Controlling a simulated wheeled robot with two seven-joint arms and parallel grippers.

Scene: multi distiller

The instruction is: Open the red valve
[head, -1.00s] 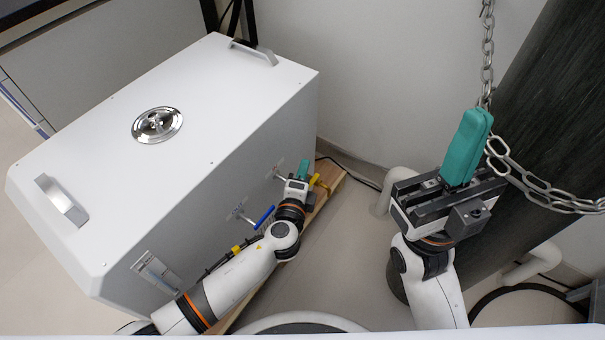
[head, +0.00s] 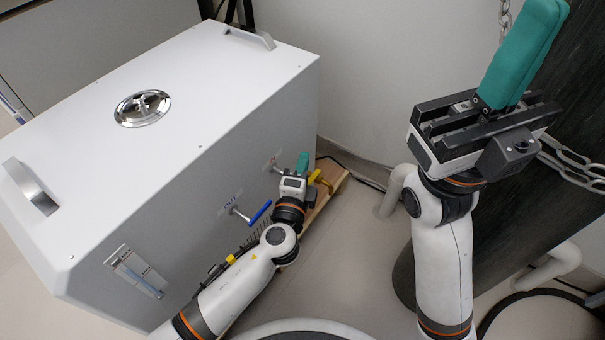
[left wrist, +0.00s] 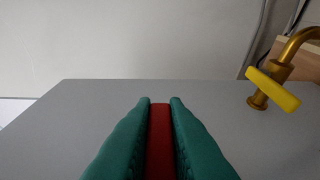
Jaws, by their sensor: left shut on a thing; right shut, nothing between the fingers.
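The red valve handle (left wrist: 159,140) is a narrow red bar between the teal fingers of my left gripper (left wrist: 160,100) in the left wrist view. The fingers are shut on it, one on each side. In the head view my left gripper (head: 303,162) is against the front side of the white distiller cabinet (head: 190,95), and I cannot make out the red handle there. My right gripper (head: 524,52) is shut and empty. Its teal fingers point up and right, well away from the cabinet.
A blue valve handle (head: 260,212) sits left of my left gripper on the same cabinet side. A yellow-handled brass tap (head: 318,178) is close on the right and also shows in the left wrist view (left wrist: 273,88). A chain (head: 575,165) and a dark column are near my right arm.

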